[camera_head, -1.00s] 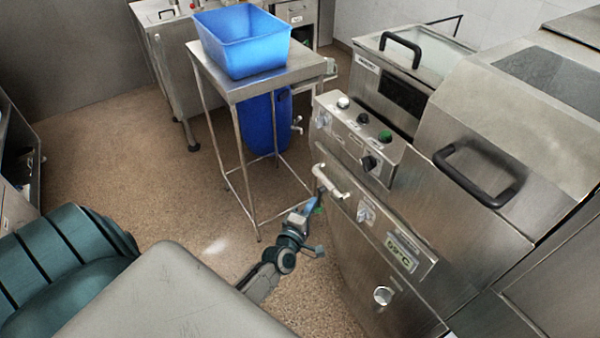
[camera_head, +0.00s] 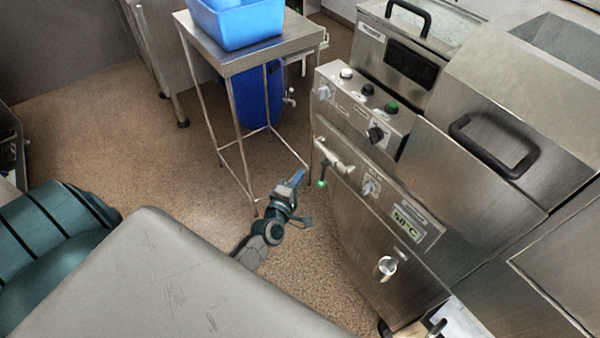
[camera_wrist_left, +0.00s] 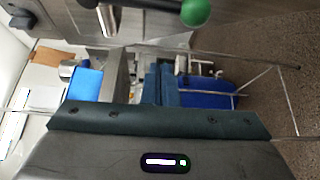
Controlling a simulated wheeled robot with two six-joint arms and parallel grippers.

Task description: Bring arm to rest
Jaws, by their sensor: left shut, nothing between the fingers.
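My left gripper (camera_head: 298,176) is out over the floor in front of the steel machine. Its fingers are shut with nothing between them; they also show in the left wrist view (camera_wrist_left: 160,82). A lever with a green ball knob (camera_head: 322,184) hangs from the machine's front (camera_head: 345,225), just right of the fingertips and apart from them. The green knob also shows large at the top of the left wrist view (camera_wrist_left: 196,12). My right gripper is in neither view.
A steel table (camera_head: 245,58) with a blue tub (camera_head: 240,28) on it stands beyond the gripper. A blue barrel (camera_head: 262,95) is behind its legs. The machine fills the right side. Brown floor (camera_head: 150,150) is clear to the left.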

